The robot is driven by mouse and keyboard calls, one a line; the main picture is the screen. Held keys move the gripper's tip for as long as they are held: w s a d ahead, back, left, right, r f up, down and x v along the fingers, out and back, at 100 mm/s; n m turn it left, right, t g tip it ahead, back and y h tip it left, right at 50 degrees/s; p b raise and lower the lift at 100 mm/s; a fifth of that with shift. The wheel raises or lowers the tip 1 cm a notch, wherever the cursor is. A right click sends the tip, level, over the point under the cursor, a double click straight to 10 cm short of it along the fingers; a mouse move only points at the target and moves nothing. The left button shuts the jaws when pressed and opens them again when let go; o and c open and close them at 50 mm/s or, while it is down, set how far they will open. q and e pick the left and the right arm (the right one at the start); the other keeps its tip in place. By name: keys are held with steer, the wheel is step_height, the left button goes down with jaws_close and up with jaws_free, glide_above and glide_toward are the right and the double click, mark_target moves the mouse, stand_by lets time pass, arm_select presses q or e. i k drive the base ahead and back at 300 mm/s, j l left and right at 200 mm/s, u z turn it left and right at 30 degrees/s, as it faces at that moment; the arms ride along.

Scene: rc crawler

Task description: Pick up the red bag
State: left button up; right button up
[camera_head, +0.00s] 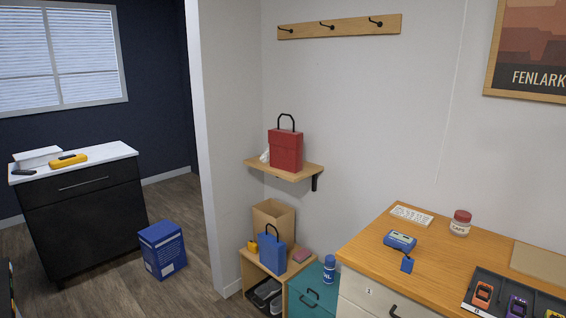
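The red bag (286,151) stands upright on a small wooden wall shelf (318,171). It has a black handle loop that stands up above it. A small white crumpled item (265,156) sits beside the bag on its left. Neither of my grippers shows in the head view, so nothing of mine is seen touching the bag.
Below the shelf, a low wooden rack (286,277) holds a blue bag (272,252) and a cardboard box (273,216). A wooden-topped desk (447,260) stands at the right. A blue box (162,249) is on the floor by a black cabinet (85,217). Floor between is clear.

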mark_target(285, 146)
steer(key=i+j, duration=0.1)
steer(key=i, duration=0.4)
steer(key=i+j+u, duration=0.15)
steer(key=i, duration=0.4)
